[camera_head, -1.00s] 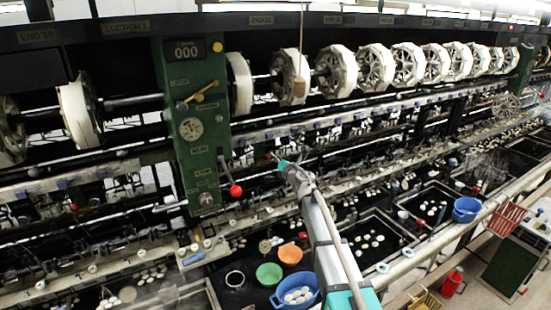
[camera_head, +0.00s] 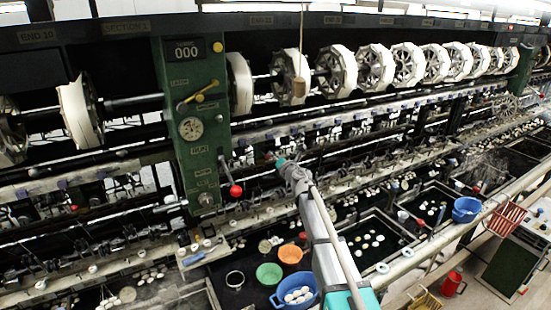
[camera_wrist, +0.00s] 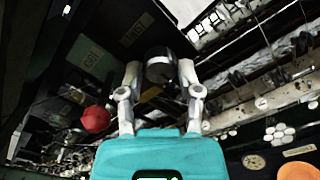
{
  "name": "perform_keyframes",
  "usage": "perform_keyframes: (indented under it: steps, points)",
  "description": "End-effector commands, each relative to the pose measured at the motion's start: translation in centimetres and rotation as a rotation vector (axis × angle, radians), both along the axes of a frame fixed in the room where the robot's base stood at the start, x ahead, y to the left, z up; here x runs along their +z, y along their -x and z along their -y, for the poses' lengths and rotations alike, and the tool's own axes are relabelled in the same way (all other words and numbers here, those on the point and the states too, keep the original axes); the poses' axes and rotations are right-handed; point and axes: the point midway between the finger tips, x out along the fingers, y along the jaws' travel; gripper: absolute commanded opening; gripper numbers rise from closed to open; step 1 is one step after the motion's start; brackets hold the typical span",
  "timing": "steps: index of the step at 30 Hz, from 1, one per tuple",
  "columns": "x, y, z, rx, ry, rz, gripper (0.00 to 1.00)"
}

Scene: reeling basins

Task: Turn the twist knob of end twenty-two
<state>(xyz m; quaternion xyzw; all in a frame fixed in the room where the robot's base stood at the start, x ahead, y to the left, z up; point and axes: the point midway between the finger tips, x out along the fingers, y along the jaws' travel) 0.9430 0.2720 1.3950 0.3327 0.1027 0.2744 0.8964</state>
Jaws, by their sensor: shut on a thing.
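My gripper (camera_head: 274,158) reaches in to the right of the green post, in front of the reeling bench. In the wrist view, its two pale fingers (camera_wrist: 160,78) stand on either side of a dark round knob (camera_wrist: 160,66) with a lighter rim and are shut on it. The head view does not show this knob clearly, as it is tiny there and partly behind my gripper. No end number can be read beside it. The label END 22 cannot be made out for certain on the top beam.
The green post (camera_head: 192,120) carries a counter, a dial and a red ball lever (camera_head: 236,190); the ball is left of my fingers in the wrist view (camera_wrist: 95,120). White reels (camera_head: 337,70) line the bench above. Blue (camera_head: 296,292), green (camera_head: 269,274) and orange (camera_head: 290,254) bowls stand below.

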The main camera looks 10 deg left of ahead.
Motion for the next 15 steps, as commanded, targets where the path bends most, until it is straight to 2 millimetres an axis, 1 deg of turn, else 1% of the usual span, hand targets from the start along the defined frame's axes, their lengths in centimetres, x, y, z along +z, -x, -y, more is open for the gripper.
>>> perform_keyframes:
  steps: [9, 15]
  points:
    - [-0.01, -0.07, 0.1, -0.001, -0.089, -0.059, 0.0]
    - [0.0, -0.09, 0.11, -0.001, -0.099, -0.065, 0.0]
